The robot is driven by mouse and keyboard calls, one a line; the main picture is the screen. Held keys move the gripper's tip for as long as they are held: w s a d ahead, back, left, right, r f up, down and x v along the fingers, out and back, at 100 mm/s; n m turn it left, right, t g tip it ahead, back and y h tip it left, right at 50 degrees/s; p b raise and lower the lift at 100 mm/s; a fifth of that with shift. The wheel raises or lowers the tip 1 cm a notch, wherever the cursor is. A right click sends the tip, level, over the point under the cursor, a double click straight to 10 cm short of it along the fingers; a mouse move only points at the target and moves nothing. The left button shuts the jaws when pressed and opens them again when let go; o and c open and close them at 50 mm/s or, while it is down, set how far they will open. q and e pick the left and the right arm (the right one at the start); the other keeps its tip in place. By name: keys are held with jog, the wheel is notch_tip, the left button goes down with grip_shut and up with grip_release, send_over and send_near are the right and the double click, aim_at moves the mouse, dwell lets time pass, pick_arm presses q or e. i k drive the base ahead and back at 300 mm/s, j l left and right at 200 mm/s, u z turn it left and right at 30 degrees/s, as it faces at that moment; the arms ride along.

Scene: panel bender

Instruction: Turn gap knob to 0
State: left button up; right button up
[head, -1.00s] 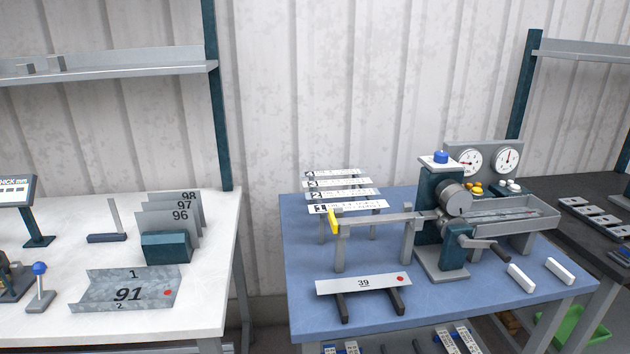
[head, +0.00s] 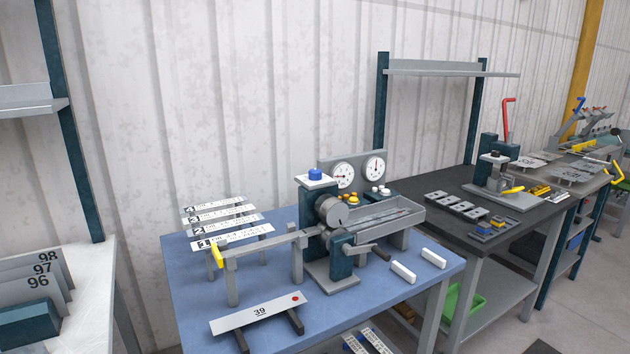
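The panel bender (head: 325,225) stands on a blue table (head: 200,290). A blue knob (head: 315,174) sits on top of its dark green post. Two round white dials, a left dial (head: 343,175) and a right dial (head: 375,168), are on a grey panel behind. Small yellow knobs (head: 351,198) and white knobs (head: 381,191) sit below the dials. I cannot tell which one is the gap knob, and the markings are too small to read. Neither of my grippers is in view.
A plate marked 39 (head: 260,313) rests on dark supports at the table's front. Several numbered strips (head: 220,222) lie at the left. A crank handle (head: 362,250) and two white blocks (head: 403,272) are at the right. A dark bench (head: 450,188) stands further right.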

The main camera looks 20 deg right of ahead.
aim_at(314, 175)
jog(key=l+u, duration=0.25)
jog(key=u, duration=0.25)
jog(key=l+u, duration=0.3)
jog(key=u, duration=0.2)
jog(key=l+u, duration=0.2)
jog(key=l, duration=0.35)
jog(key=k+l+u, duration=0.2)
jog(key=l, duration=0.3)
jog(key=i, duration=0.1)
